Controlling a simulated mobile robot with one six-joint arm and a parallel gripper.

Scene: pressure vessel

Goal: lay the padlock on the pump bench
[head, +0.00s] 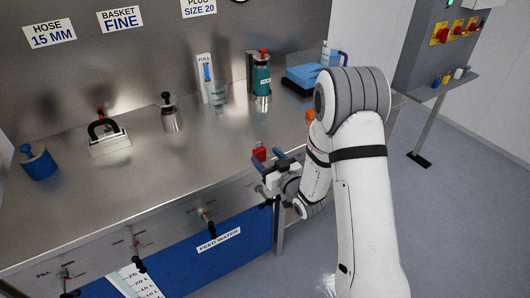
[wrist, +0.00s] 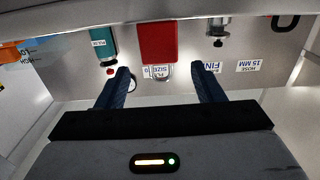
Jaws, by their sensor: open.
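The red padlock (head: 260,151) is at the front edge of the steel pump bench (head: 215,158), toward its right end. In the wrist view, which is upside down, its red body (wrist: 158,42) lies against the bench top and its metal shackle points away from the bench. My gripper (head: 268,164) is at the bench's front edge, just beside the padlock. Its dark blue fingers (wrist: 159,72) are open, one to each side of the padlock, with a gap on both sides. I cannot tell whether anything touches the padlock.
A green bottle (head: 261,78), a steel canister (head: 171,112), a black-handled box (head: 107,138) and a blue container (head: 39,163) stand on the bench. A blue tray (head: 304,76) is at the back right. Valves line the front panel. The bench's middle is clear.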

